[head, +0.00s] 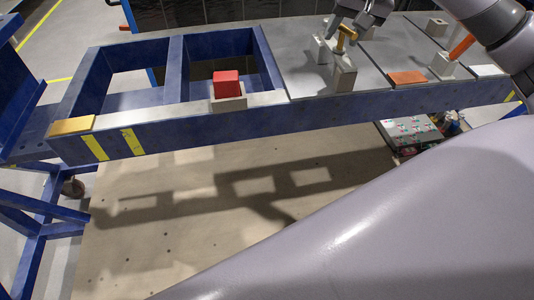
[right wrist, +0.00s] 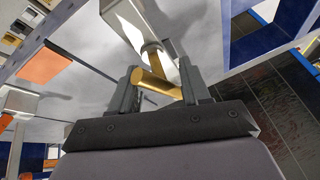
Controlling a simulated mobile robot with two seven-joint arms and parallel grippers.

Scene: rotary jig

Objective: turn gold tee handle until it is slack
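The gold tee handle (head: 346,34) stands on a pale grey block at the bench's back middle. Its crossbar and stem show in the right wrist view (right wrist: 160,82). My right gripper (head: 350,22) is above the handle, its fingers apart, one on each side of the crossbar. In the right wrist view the gripper (right wrist: 158,88) has the crossbar lying slantwise across the gap between its fingers. Whether the bar's ends touch the fingers is not clear. My left gripper is not in view.
The blue bench frame (head: 190,122) carries a grey plate. A red block (head: 226,83) sits on a pale block to the left. An orange plate (head: 407,78) and an orange bar (head: 461,47) in a grey block lie to the right. The plate's front left part is clear.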

